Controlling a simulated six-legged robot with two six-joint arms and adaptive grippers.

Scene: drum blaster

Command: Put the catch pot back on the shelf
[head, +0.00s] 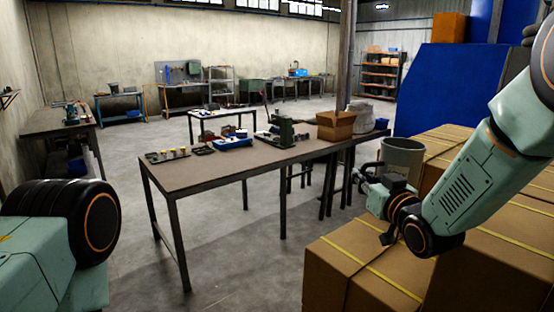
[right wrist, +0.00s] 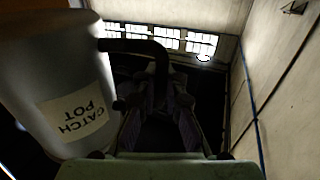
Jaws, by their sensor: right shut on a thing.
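The catch pot (head: 403,158) is a grey, open-topped cylinder in the head view, in front of the cardboard boxes at the right. In the right wrist view the pot (right wrist: 60,75) fills the left side, its "CATCH POT" label upside down. Its dark handle (right wrist: 135,46) reaches toward the fingers. My right gripper (head: 366,172) is shut on the pot, apparently at the handle; the fingers also show in the right wrist view (right wrist: 158,105). A shelf unit (head: 380,73) with boxes stands far back. Only part of my left arm shows, without its gripper.
Large strapped cardboard boxes (head: 338,275) lie beneath my right arm. A long workbench (head: 225,166) holds small parts, a green machine (head: 284,130) and an open carton (head: 336,125). A blue panel (head: 447,90) stands behind the pot. The floor (head: 225,250) before the bench is clear.

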